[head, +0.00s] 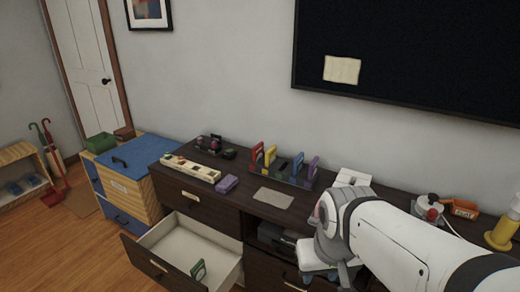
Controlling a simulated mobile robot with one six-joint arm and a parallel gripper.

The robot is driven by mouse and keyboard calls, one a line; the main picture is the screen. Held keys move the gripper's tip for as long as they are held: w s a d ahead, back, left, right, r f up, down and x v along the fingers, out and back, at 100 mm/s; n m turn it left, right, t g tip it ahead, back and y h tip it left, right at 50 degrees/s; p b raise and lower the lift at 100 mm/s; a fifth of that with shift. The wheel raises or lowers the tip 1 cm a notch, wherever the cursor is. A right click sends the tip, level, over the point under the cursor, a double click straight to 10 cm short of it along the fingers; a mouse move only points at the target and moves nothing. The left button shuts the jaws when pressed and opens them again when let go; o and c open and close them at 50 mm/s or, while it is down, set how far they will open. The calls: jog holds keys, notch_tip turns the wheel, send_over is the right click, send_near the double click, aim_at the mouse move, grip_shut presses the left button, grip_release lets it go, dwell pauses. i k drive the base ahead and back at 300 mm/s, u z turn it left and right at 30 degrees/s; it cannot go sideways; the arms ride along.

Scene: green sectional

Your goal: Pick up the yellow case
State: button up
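Several coloured upright cases stand in a dark rack (285,178) on the dark wooden dresser. My gripper (325,278) is at the lower middle right, in front of the dresser and apart from the yellow case. Its fingers are mostly hidden, so I cannot tell whether it is open or shut.
An open drawer (170,245) juts out at the front left, with a small green case (198,270) inside. A power strip (191,168), purple box (227,184) and flat grey-brown sheet (273,198) lie on the dresser. A blue-lidded box (138,155) stands left.

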aim_at(271, 154)
jog(key=u, duration=0.05)
jog(key=i, duration=1)
jog(key=z, duration=0.05)
